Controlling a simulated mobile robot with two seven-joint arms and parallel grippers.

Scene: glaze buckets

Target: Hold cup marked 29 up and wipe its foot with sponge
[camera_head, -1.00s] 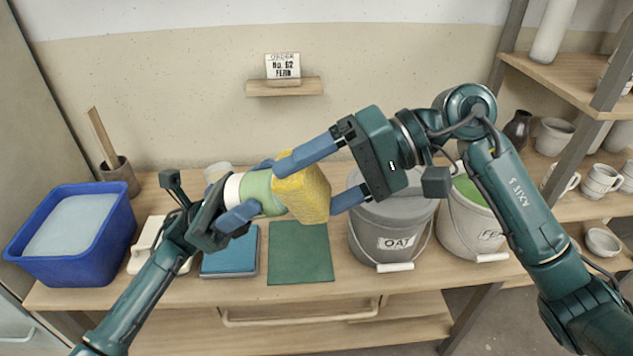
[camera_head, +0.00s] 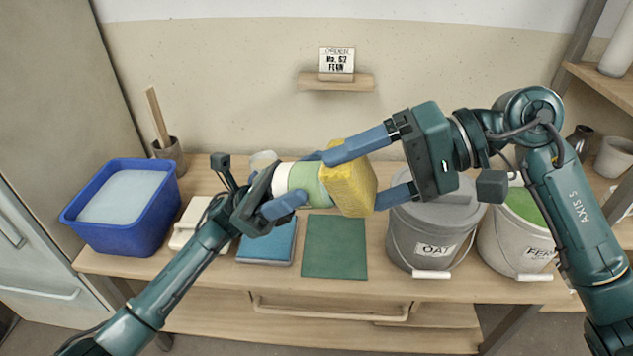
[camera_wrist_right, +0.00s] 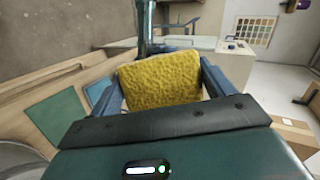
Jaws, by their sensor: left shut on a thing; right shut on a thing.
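My left gripper (camera_head: 283,190) is shut on a cup (camera_head: 306,183), white at one end and pale green at the other, held on its side above the table. No mark shows on the cup. My right gripper (camera_head: 374,175) is shut on a yellow sponge (camera_head: 348,188). The sponge's face meets the cup's green end in the head view, hiding that end. In the right wrist view the sponge (camera_wrist_right: 160,78) fills the space between the fingers and hides the cup.
A blue tub (camera_head: 120,215) with pale liquid stands at left. A green mat (camera_head: 334,247) and a blue pad (camera_head: 268,243) lie below the grippers. The grey OAT bucket (camera_head: 433,235) is lidded; the bucket beside it (camera_head: 515,240) holds green glaze. An order card (camera_head: 337,61) stands on the wall shelf.

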